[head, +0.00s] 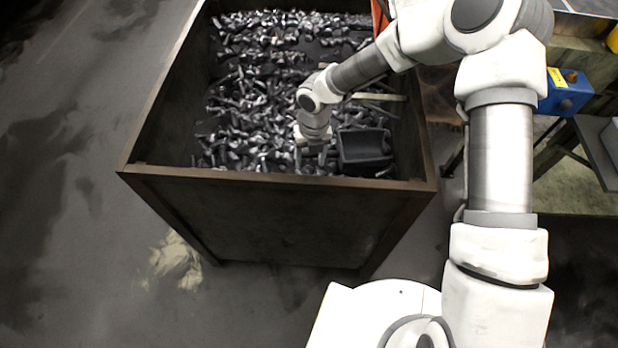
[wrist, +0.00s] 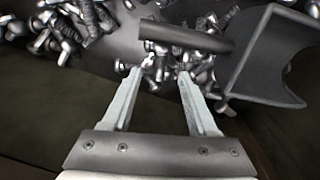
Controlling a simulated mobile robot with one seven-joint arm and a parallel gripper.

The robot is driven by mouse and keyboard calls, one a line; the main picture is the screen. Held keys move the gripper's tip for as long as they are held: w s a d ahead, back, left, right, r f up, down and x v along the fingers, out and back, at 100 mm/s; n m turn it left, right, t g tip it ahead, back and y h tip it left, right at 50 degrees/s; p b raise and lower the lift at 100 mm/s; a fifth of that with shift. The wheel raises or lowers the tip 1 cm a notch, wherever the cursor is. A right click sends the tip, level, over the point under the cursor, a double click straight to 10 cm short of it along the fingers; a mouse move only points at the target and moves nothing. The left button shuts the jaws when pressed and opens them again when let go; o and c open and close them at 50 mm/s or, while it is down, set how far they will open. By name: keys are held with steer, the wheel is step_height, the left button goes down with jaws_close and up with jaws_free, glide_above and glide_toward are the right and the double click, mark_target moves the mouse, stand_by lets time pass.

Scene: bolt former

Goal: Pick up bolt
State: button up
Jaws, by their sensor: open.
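Many grey metal bolts (head: 245,110) lie heaped in a large dark metal bin. My gripper (head: 314,148) reaches down into the bin near its front wall, just left of a dark scoop-like tray. In the wrist view my gripper (wrist: 160,72) is open, its two pale fingers apart. Several bolts (wrist: 165,65) show between and just beyond the fingertips. I cannot tell whether the fingertips touch any of them. More bolts (wrist: 75,25) lie at the upper left of the wrist view.
The bin's front rim (head: 270,180) and side walls surround the arm. The dark tray (head: 364,148) sits close right of the gripper; it also shows in the wrist view (wrist: 270,60). A dark bar (wrist: 185,37) crosses beyond the fingertips. A blue box (head: 566,92) stands outside at right.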

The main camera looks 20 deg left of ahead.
mark_target(309, 172)
step_height(309, 172, down, 7)
steer(key=shift+w+a+r+b, duration=0.1)
steer(key=shift+a+r+b, duration=0.05)
steer(key=shift+b, duration=0.75)
jaws_close()
